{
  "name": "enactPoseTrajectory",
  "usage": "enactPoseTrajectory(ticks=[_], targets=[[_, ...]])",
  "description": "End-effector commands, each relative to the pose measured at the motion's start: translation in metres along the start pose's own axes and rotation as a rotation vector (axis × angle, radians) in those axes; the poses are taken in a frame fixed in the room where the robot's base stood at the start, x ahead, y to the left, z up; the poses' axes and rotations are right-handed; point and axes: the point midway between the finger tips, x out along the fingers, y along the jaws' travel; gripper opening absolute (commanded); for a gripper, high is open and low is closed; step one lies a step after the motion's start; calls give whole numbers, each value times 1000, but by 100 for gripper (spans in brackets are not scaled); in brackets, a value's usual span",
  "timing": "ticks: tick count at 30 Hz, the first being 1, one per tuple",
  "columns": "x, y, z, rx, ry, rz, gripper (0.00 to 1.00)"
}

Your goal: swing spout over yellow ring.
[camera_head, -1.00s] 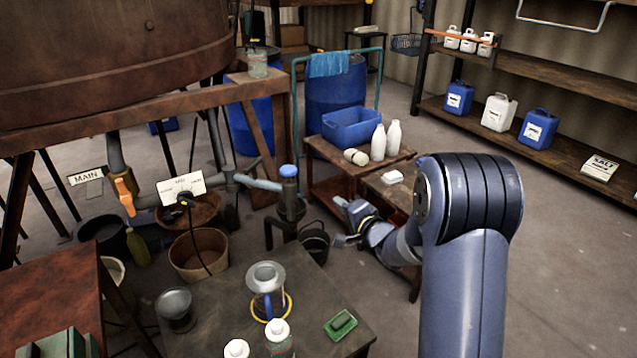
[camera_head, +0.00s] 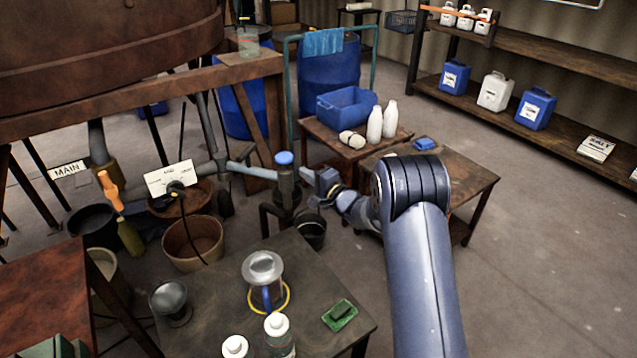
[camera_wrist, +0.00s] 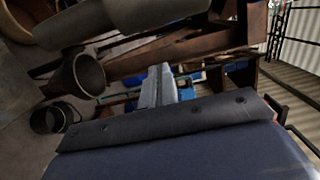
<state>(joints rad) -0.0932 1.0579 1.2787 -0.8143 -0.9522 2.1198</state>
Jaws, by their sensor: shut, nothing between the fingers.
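A dark standpipe with a blue cap (camera_head: 284,160) stands behind the near table. Its short spout (camera_head: 266,212) bends down on the left side of the post, behind the ring. The yellow ring (camera_head: 286,301) lies on the near table around the foot of a clear jug (camera_head: 262,270) with a grey funnel-like top. My gripper (camera_head: 316,186) is just right of the standpipe, below its cap; I cannot tell whether it touches. In the wrist view my gripper's fingers (camera_wrist: 158,84) are together and hold nothing. A grey pipe-like shape crosses the top of that view.
A green pad (camera_head: 340,314) and white-capped bottles (camera_head: 277,336) share the near table. A brown bucket (camera_head: 193,243) and a black bucket (camera_head: 312,232) stand on the floor behind it. A side table (camera_head: 470,181) is at the right. Floor at right is clear.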

Motion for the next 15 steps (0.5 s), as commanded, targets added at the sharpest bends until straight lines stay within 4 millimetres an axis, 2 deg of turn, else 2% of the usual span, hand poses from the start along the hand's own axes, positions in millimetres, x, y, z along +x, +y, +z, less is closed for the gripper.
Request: enactPoseTrajectory(ticks=[7,15], targets=[[-8,0,28,1,-1,1,0],[-12,0,38,0,0,1,0]])
